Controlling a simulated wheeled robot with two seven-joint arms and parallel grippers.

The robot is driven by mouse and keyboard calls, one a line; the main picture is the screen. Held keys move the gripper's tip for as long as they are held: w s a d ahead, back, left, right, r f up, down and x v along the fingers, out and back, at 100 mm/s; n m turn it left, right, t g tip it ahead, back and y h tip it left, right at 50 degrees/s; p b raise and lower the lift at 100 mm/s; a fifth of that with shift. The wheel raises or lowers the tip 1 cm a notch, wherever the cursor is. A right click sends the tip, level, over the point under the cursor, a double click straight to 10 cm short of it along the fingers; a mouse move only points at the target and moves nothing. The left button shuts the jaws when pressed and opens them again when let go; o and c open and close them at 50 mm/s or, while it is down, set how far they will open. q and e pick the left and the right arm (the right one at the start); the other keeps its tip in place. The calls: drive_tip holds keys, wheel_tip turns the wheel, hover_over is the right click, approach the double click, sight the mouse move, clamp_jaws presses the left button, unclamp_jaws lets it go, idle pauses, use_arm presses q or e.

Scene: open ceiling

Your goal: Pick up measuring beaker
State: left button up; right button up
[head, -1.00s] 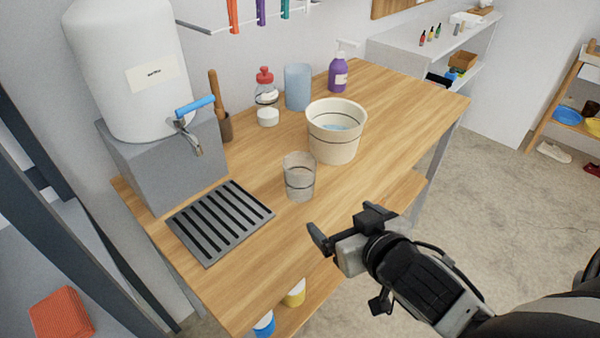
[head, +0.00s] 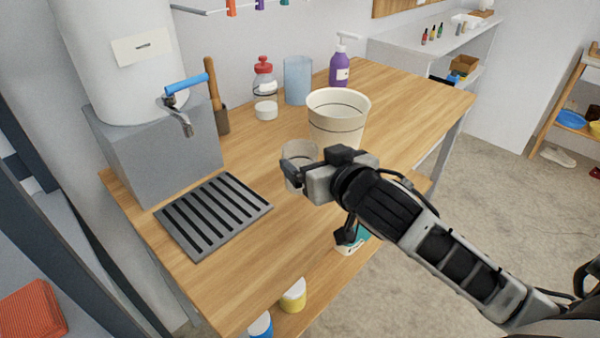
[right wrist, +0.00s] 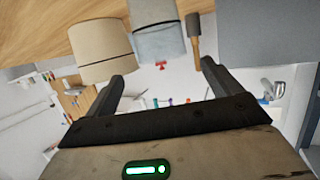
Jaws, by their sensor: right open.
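The measuring beaker (head: 297,153) is a clear, greyish cup standing upright on the wooden table, left of the cream bucket. My right gripper (head: 313,168) is in front of it and hides much of its lower part. In the right wrist view the picture is upside down, and the beaker (right wrist: 158,42) appears ahead, between the two open fingers (right wrist: 167,66). The right gripper is open and holds nothing; I cannot tell whether a finger touches the beaker. My left gripper is not in view.
The cream bucket (head: 337,118) stands close behind the beaker on the right. A slotted drain grate (head: 213,213) lies to the left, below the white tank's tap (head: 184,122). A blue cup (head: 298,80), a red-capped bottle (head: 264,78) and a purple pump bottle (head: 339,68) stand along the wall.

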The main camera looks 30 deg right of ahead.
sight(294, 146)
drive_tip(key=x, duration=0.5)
drive_tip(key=shift+w+a+f, duration=0.15)
drive_tip(key=shift+a+f, duration=0.05)
drive_tip(key=c, duration=1.3)
